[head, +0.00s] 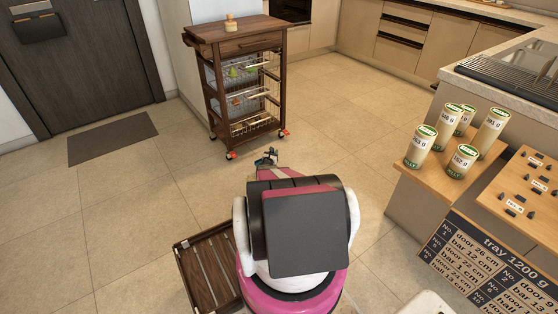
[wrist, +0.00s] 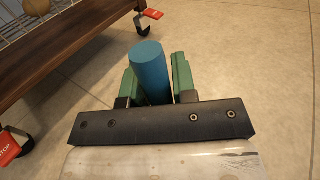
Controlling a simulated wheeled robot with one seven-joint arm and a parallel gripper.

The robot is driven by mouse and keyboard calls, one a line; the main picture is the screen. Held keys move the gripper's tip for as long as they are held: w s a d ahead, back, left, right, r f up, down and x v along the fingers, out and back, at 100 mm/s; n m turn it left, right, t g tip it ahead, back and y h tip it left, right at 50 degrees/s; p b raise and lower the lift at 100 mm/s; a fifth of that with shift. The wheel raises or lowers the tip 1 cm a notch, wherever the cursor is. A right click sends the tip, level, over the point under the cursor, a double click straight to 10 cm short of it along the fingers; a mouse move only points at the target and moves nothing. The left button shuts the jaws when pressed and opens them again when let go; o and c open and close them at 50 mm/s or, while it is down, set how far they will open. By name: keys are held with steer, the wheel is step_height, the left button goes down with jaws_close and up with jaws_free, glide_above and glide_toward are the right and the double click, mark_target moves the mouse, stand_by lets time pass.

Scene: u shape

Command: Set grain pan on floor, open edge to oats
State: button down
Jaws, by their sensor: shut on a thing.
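In the wrist view, my gripper (wrist: 156,78) has its green fingers shut on a blue cylinder (wrist: 147,62), which looks like a handle. I cannot see a pan body attached to it. Bare floor lies beyond the cylinder. In the head view, my gripper (head: 267,158) is small and partly hidden behind my arm, in front of the wooden trolley. No grain pan can be made out clearly, and I see no loose oats on the floor.
A wooden trolley (head: 238,48) on red-tabbed castors stands just ahead. Several green-lidded jars (head: 462,162) stand on a wooden board at right. A brown slatted tray (head: 205,268) is at lower left. A dark mat (head: 112,138) lies by the door. Floor between is clear.

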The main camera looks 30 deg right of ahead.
steer(key=shift+w+d+f, duration=0.2)
steer(key=shift+d+f, duration=0.7)
steer(key=shift+f, duration=0.3)
steer(key=shift+w+d+f, duration=0.2)
steer(key=shift+d+f, duration=0.75)
steer(key=shift+f, duration=0.3)
steer(key=shift+w+d+f, duration=0.2)
steer(key=shift+d+f, duration=0.7)
steer(key=shift+f, duration=0.3)
steer(key=shift+f, duration=0.2)
steer(key=c, duration=0.9)
jaws_free()
